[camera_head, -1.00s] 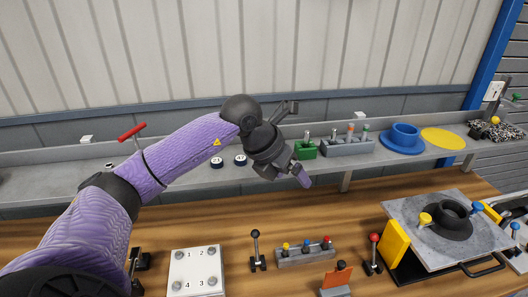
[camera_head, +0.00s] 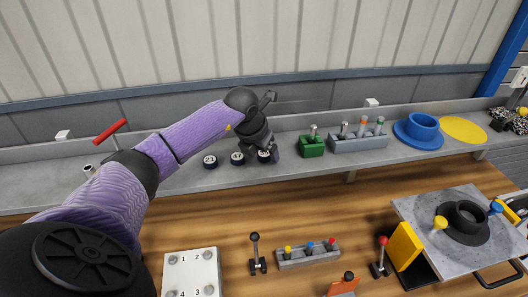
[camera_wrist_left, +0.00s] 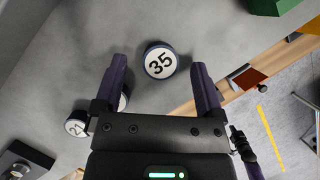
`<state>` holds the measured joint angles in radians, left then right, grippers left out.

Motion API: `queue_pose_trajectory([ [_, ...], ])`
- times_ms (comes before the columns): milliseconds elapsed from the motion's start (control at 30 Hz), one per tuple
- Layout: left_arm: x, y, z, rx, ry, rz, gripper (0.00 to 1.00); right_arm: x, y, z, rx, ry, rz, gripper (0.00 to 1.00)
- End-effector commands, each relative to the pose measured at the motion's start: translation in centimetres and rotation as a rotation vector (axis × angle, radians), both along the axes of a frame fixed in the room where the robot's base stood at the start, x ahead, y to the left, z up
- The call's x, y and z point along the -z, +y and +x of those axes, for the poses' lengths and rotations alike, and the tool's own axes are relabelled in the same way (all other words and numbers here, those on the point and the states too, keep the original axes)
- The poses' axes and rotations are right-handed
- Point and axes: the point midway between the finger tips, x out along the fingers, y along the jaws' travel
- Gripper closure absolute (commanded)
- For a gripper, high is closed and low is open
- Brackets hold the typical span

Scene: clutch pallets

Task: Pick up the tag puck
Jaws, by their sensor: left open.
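Three round tag pucks with dark rims and white numbered tops stand in a row on the grey shelf: the 21 puck (camera_head: 209,160), a middle puck (camera_head: 237,158), and the rightmost puck (camera_head: 264,156), partly hidden by my gripper. My left gripper (camera_head: 271,153) is open, over the rightmost puck. In the left wrist view, the puck marked 35 (camera_wrist_left: 160,62) lies between the two spread fingertips, touching neither in the picture. The middle puck (camera_wrist_left: 124,101) is mostly hidden behind the left finger there, and another puck (camera_wrist_left: 75,127) lies farther left.
On the shelf (camera_head: 185,183), a green block (camera_head: 311,147), a grey peg holder (camera_head: 358,142), a blue flanged ring (camera_head: 418,131) and a yellow disc (camera_head: 462,130) stand to the right. A red-handled lever (camera_head: 110,132) stands left. The wooden bench (camera_head: 330,210) lies in front.

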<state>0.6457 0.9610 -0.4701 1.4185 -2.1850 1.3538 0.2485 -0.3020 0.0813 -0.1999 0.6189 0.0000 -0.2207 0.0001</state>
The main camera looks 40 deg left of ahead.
Motion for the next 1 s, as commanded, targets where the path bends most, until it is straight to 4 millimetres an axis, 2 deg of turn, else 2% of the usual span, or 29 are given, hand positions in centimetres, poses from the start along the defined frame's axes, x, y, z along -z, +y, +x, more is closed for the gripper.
queue_pose_trajectory([
  [233, 0.5, 0.0, 0.2, 0.001, -0.001, 0.001, 0.11, 0.0, 0.0, 0.1, 0.001, -0.002, 0.0, 1.0],
  [600, 0.4, 0.0, 0.2, 0.001, -0.001, 0.001, 0.89, 0.0, 0.0, 0.2, 0.001, -0.004, 0.0, 1.0],
  [667, 0.4, 0.0, 0.2, 0.001, -0.001, 0.0, 1.0, 0.0, 0.0, 0.2, 0.001, -0.005, 0.001, 1.0],
  [900, 0.3, 0.0, 0.2, 0.001, -0.001, 0.0, 1.0, 0.0, 0.1, 0.2, 0.001, -0.005, 0.002, 1.0],
  [1000, -1.1, 0.0, 0.3, 0.001, -0.005, 0.001, 1.0, 0.2, 0.1, 0.2, 0.0, -0.005, 0.002, 1.0],
])
